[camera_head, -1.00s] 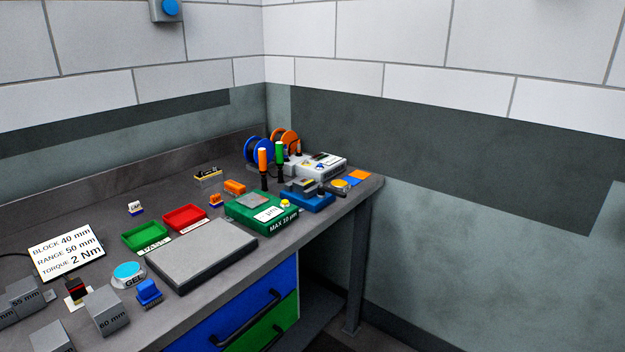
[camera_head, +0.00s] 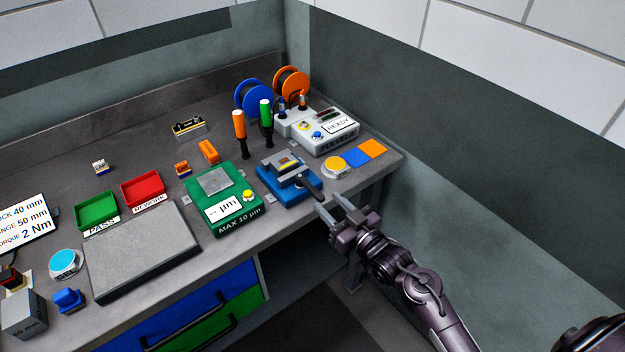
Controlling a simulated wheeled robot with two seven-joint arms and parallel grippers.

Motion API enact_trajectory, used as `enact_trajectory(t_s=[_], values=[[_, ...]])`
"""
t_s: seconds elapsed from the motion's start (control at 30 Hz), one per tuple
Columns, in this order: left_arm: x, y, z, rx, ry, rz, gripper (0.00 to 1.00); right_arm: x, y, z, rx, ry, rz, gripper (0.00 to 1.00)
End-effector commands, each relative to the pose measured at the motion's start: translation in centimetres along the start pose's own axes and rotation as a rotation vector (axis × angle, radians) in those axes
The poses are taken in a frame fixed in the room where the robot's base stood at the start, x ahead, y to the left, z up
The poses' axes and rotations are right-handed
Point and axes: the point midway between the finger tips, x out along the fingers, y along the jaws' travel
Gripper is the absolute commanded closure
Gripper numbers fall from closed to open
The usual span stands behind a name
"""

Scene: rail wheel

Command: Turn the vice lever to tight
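The vice (camera_head: 285,188) has a blue base and grey jaws with a yellowish strip between them. It sits near the front edge of the bench, toward its right end. Its dark lever (camera_head: 309,187) sticks out from the right side, slanting down toward the bench's front edge. My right gripper (camera_head: 329,203) comes in from the lower right, open, with two grey fingers pointing at the lever's outer end. The fingertips are very close to that end; I cannot tell whether they touch it. My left gripper is not in view.
A yellow round button (camera_head: 336,164) and blue and orange squares lie right of the vice. A green gauge box (camera_head: 232,209) stands left of it. Behind are orange and green screwdrivers (camera_head: 266,119) and a grey READY device (camera_head: 329,134). Free space lies before the bench.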

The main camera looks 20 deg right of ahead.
Motion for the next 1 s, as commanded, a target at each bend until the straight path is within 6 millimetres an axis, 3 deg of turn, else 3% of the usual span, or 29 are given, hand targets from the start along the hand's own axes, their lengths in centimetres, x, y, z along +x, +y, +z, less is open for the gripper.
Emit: enact_trajectory(t_s=[0.5, 0.9, 1.0], values=[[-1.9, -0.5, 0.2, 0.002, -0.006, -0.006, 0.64, 6.9, 0.0, -0.6, -0.002, 0.008, 0.0, 0.6], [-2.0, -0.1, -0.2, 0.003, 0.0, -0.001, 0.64, 7.7, -0.1, -0.3, -0.001, 0.006, -0.001, 0.6], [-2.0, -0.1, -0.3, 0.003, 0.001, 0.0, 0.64, 7.7, 0.0, -0.3, -0.002, 0.006, -0.001, 0.74]])
